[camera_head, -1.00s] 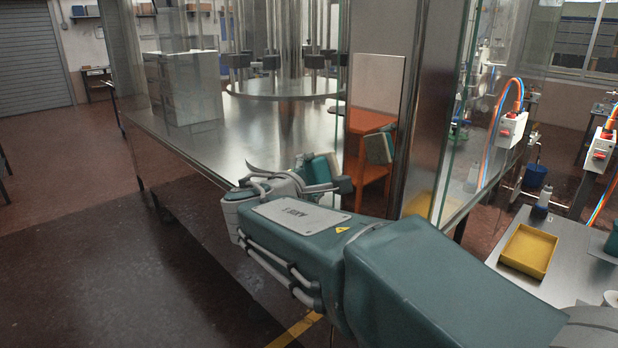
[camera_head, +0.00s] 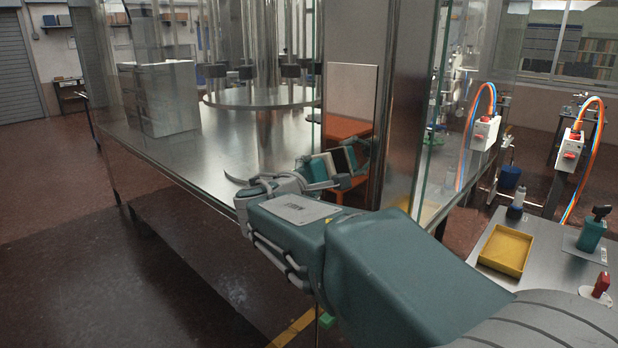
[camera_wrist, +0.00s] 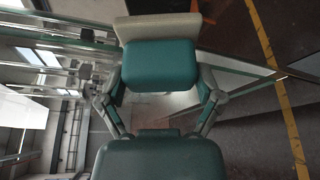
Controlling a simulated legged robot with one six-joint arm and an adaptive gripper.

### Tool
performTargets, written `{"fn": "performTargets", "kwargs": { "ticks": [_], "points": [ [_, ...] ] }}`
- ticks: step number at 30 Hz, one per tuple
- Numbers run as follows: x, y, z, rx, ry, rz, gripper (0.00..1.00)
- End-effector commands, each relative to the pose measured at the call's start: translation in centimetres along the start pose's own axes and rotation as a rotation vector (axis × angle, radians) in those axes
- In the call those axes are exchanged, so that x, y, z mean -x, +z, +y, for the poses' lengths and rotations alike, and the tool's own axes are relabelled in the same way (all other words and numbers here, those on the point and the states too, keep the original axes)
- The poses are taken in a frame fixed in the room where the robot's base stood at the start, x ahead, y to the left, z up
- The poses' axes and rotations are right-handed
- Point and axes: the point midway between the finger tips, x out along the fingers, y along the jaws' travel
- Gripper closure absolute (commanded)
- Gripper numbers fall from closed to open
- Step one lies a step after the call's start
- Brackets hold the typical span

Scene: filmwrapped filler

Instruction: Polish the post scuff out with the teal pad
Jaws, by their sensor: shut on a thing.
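My gripper (camera_wrist: 160,86) is shut on the teal pad (camera_wrist: 160,62), with one finger on each side of it. The pad has a teal back and a cream face layer (camera_wrist: 157,27). In the head view the pad (camera_head: 314,172) is held out at the far end of my arm, before the shiny steel post (camera_head: 405,90). What looks like a mirrored pad and gripper shows in the shiny surface just right of the pad. I cannot tell whether the pad touches the post. I cannot make out the scuff.
Glass panes (camera_head: 440,110) stand beside the post. A steel machine table (camera_head: 215,160) lies left and behind. At right a bench holds a yellow tray (camera_head: 505,250), a dark bottle (camera_head: 516,203), a teal block with a black knob (camera_head: 592,232) and a red-topped item (camera_head: 601,286). Floor at left is clear.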

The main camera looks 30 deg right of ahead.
Motion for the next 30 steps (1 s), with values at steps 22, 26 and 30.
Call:
{"fn": "performTargets", "kwargs": {
  "ticks": [22,26,30],
  "points": [
    [-0.8,0.3,0.0,0.000,0.000,-0.001,0.72],
    [-1.0,0.4,0.0,-0.001,0.000,-0.001,0.72],
    [-1.2,0.5,0.0,-0.001,0.000,0.000,0.72]
  ]
}}
